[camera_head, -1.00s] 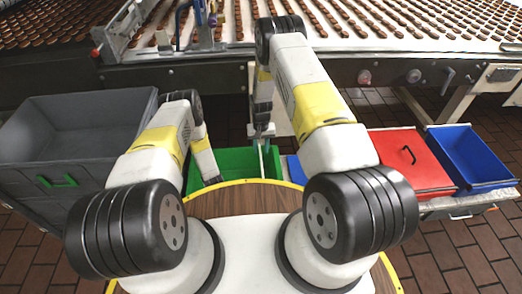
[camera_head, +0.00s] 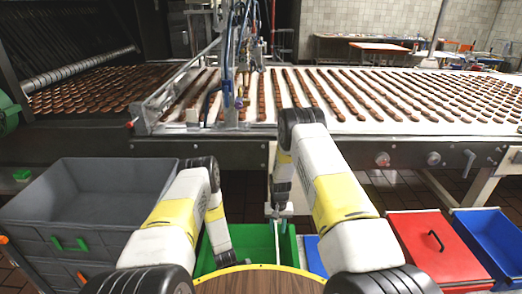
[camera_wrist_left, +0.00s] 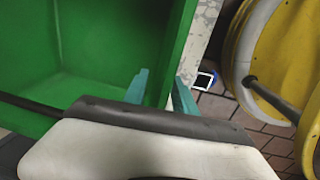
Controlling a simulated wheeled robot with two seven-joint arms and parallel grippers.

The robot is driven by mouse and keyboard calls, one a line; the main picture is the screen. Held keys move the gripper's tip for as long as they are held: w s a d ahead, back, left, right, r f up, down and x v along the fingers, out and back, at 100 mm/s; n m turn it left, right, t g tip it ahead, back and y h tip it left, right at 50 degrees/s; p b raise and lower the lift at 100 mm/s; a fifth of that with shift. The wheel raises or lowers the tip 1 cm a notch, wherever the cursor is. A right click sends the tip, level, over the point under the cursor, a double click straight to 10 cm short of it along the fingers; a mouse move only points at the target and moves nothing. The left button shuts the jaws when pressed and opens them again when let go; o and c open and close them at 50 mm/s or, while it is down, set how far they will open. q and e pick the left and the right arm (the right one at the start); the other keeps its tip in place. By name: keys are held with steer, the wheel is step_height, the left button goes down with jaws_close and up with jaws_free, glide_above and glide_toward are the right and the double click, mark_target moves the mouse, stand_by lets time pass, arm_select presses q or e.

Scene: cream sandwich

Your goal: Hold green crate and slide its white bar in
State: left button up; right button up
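The green crate (camera_head: 258,243) stands low in front of me in the head view, partly hidden by my arms. The left wrist view shows its green inside and wall (camera_wrist_left: 100,45). My left gripper (camera_wrist_left: 162,90) has two teal fingers set apart, one on the inner side of the crate's wall and one on the outer side. Whether they press on it is unclear. My right gripper (camera_head: 280,228) points down over the crate's right part. Its pale fingertips are small, and I cannot tell whether they hold anything. I cannot make out the white bar for certain.
A large grey bin (camera_head: 105,210) stands at left. A red lidded crate (camera_head: 437,247) and an open blue crate (camera_head: 492,240) stand at right. Behind is a conveyor (camera_head: 350,98) with rows of brown biscuits. A round yellow-edged table (camera_head: 258,284) is just before me.

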arm_select(q)
steer(key=shift+s+r, duration=0.15)
steer(key=shift+r, duration=1.3)
steer(key=shift+s+r, duration=0.15)
steer(key=shift+r, duration=1.25)
steer(key=o, duration=0.6)
steer(key=shift+c, duration=0.2)
steer(key=shift+r, duration=0.1)
